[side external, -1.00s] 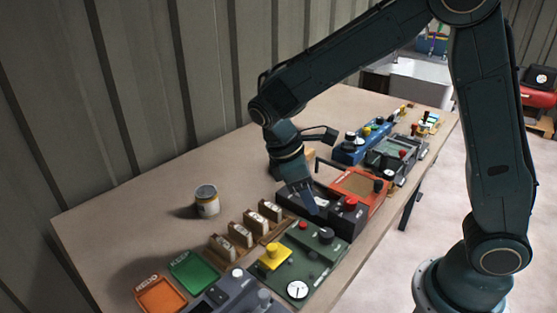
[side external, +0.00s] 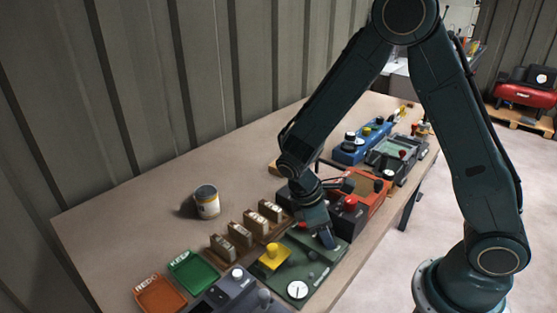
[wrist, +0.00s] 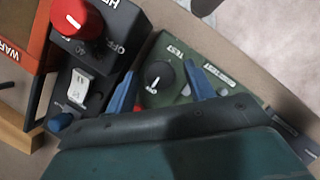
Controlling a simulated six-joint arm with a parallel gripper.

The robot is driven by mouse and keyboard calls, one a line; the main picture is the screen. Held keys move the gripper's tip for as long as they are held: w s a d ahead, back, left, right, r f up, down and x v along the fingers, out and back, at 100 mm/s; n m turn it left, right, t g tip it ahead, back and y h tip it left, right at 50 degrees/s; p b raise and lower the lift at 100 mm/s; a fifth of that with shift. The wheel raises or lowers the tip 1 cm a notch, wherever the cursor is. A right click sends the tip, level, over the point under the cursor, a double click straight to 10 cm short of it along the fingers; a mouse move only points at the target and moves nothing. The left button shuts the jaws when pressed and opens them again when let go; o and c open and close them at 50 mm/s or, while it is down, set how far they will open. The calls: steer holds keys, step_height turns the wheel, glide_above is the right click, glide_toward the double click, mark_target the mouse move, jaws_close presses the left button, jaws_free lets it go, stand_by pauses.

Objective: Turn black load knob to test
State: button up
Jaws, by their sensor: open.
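The black load knob (wrist: 159,75) sits on the green panel (wrist: 176,100) in the wrist view. A white mark shows at its lower edge, and the word TEST is printed on the panel above it. My gripper (wrist: 160,72) is open, with one blue finger on each side of the knob; I cannot tell whether they touch it. In the side view my gripper (side external: 328,240) is down at the far right part of the green panel (side external: 318,272) and hides the knob.
A dark box with a red knob (wrist: 76,18) and a white switch (wrist: 79,87) stands close left in the wrist view.

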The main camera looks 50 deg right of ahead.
steer(key=shift+f, duration=0.1)
steer(key=c, duration=1)
steer(key=shift+m, duration=0.4)
steer(key=m+y, duration=0.1)
steer(key=m, duration=0.2)
steer(key=shift+d+g, duration=0.15)
steer(key=shift+g, duration=0.25)
steer(key=m+y, duration=0.2)
steer(key=m, duration=0.2)
steer(key=shift+w+d+m, duration=0.1)
steer(key=shift+d+m, duration=0.05)
steer(key=shift+m, duration=0.25)
steer(key=m+y, duration=0.1)
steer(key=m, duration=0.3)
steer(key=shift+d+m+y, duration=0.1)
steer(key=shift+m+y, duration=0.2)
steer(key=shift+y, duration=0.1)
steer(key=shift+m+t+y, duration=0.3)
steer(key=shift+m+y, duration=0.3)
steer(key=shift+m, duration=1.3)
